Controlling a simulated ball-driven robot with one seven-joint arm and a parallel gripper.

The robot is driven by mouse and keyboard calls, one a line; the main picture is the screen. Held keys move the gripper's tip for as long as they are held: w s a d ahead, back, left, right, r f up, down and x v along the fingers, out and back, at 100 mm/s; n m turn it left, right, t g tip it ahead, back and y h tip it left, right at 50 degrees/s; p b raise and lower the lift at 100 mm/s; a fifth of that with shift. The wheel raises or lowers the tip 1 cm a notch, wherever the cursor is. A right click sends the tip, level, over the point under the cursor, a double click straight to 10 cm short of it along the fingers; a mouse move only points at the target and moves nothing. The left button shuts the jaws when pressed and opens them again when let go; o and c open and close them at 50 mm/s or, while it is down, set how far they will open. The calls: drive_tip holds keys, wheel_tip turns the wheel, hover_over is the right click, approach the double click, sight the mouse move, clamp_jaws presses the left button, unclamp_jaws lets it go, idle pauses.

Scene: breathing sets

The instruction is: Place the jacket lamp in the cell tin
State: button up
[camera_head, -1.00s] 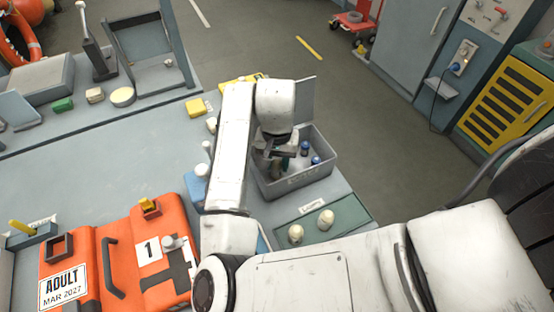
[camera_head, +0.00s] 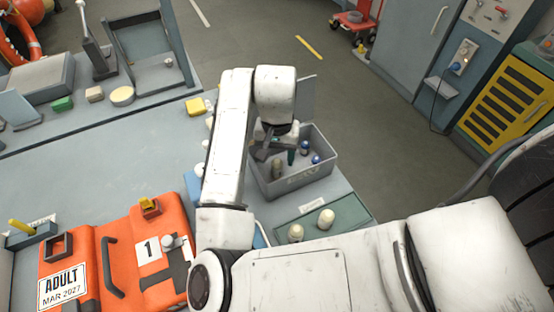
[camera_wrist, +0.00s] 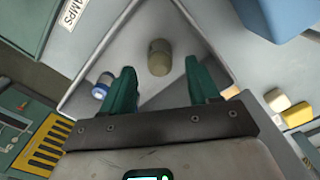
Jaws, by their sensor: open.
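The cell tin (camera_head: 292,184) is an open grey box at the right end of the bench, with its lid up at the back. A small olive-beige cylinder, apparently the jacket lamp (camera_head: 278,169), stands inside it near the left wall. It also shows in the wrist view (camera_wrist: 159,57), apart from both fingers. Blue-topped cells (camera_head: 304,147) share the tin. My gripper (camera_head: 276,154) is open and empty above the tin. Its green fingers (camera_wrist: 160,66) are spread either side of the cylinder in the wrist view.
A green tray (camera_head: 345,215) with two cream domed lamps lies in front of the tin. An orange life jacket (camera_head: 125,250) covers the bench's front left. Small blocks and a yellow piece (camera_head: 196,107) lie along the bench's back edge.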

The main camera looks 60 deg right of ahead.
sight(277, 161)
wheel_tip(277, 161, up, 9)
drive_tip(key=shift+r+p, duration=0.2)
drive_tip(key=shift+p, duration=0.1)
